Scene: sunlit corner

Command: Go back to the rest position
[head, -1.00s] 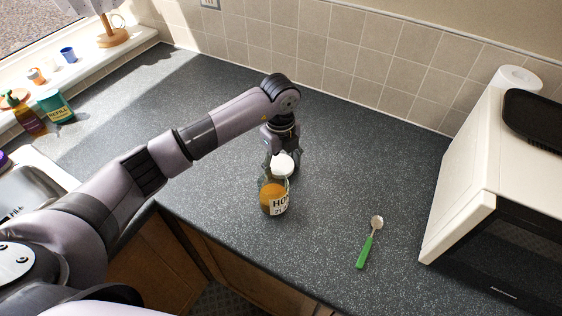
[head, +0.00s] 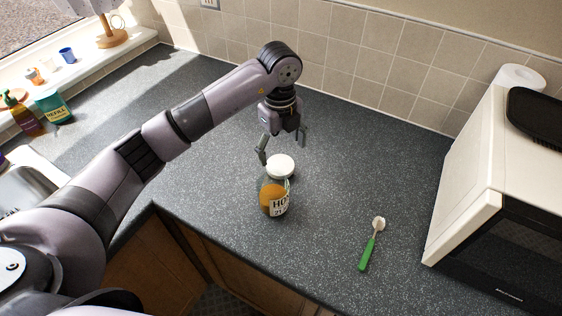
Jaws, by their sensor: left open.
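My left gripper (head: 283,150) is open and empty. Its fingers point down above and just behind a glass jar (head: 274,197) with a white lid (head: 281,167). The jar stands upright on the dark speckled counter (head: 335,170) near its front edge. It holds something orange-brown and has a printed label. I cannot tell from this one view how far the fingers are from the lid. My right gripper is not in view.
A green-handled spoon (head: 371,244) lies to the right of the jar. A white microwave (head: 466,171) stands at the right with a black tray (head: 540,118) on top. A sink (head: 28,190) and bottles (head: 22,113) are at the left. The back counter is mostly clear.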

